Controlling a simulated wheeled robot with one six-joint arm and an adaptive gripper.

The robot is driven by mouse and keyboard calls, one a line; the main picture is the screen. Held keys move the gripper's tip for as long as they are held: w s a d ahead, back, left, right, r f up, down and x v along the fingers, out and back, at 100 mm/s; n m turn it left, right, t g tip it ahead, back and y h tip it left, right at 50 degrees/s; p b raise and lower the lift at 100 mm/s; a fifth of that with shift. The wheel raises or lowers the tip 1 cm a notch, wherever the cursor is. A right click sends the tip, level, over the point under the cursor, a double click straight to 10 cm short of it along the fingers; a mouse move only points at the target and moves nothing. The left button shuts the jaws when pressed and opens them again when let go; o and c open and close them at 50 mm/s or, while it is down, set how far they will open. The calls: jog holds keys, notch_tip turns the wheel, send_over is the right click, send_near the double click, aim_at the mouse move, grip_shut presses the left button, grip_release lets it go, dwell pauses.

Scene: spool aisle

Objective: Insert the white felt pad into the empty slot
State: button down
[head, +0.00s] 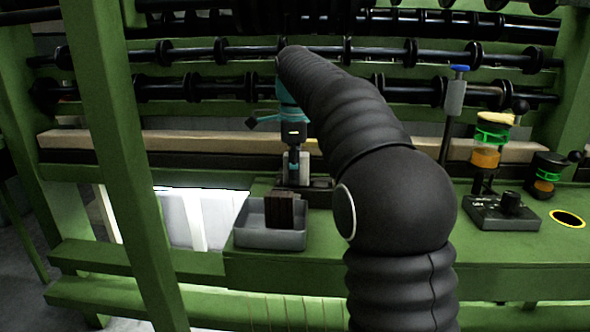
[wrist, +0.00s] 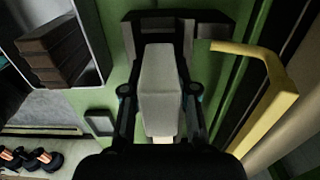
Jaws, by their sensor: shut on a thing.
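My gripper (head: 293,150) points down over the green bench and is shut on the white felt pad (wrist: 160,80). In the wrist view the pad is a pale block between my two dark fingers (wrist: 158,92); in the head view a little of the pad (head: 304,168) shows below the gripper. A black holder (wrist: 133,30) lies around the pad's far end in the wrist view. The holder (head: 320,186) also shows under the gripper in the head view. The slot opening is hidden by the pad and fingers, so I cannot tell whether the pad is inside it.
A grey tray (head: 270,238) with dark brown blocks (head: 286,210) stands left of the holder. A yellow bent bar (wrist: 262,58) is close to the right in the wrist view. A black base (head: 502,214) with a post stands on the bench at right. Black spool rails (head: 190,88) run behind.

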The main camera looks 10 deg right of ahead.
jog(key=shift+f, duration=0.3)
jog(key=c, duration=0.8)
grip_release()
jog(key=shift+r, duration=3.75)
